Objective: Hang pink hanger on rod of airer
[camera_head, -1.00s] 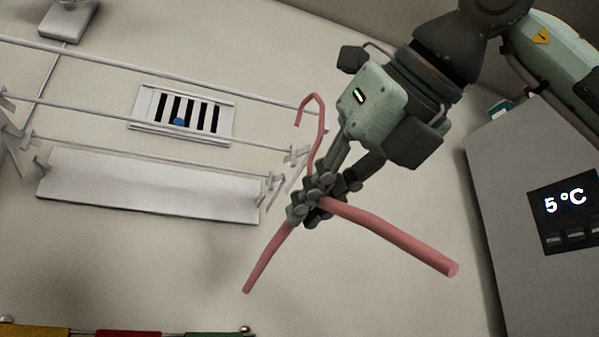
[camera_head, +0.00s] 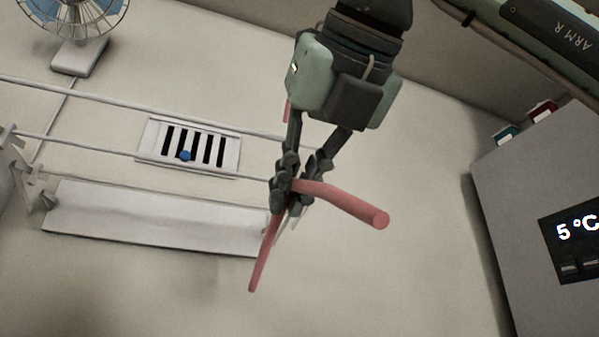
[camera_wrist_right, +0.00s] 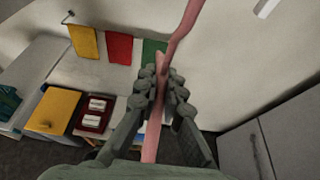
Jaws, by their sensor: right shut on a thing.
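The pink hanger (camera_head: 345,202) is in my right gripper (camera_head: 290,200), which is shut on it near the middle, where its arms meet. One arm points to the lower right and the other hangs down. Its hook is mostly hidden behind the gripper in the head view; a small pink piece shows at the gripper's left edge. In the right wrist view the hanger (camera_wrist_right: 181,35) runs up between the fingers (camera_wrist_right: 160,88). The airer's rods (camera_head: 85,147) run along the wall at left; their right ends lie behind or beside my gripper. My left gripper is not in view.
A fan (camera_head: 82,55) is at upper left. A grey cabinet with a temperature display (camera_head: 575,235) stands at right. Coloured cloths (camera_wrist_right: 119,48) hang in the wrist view.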

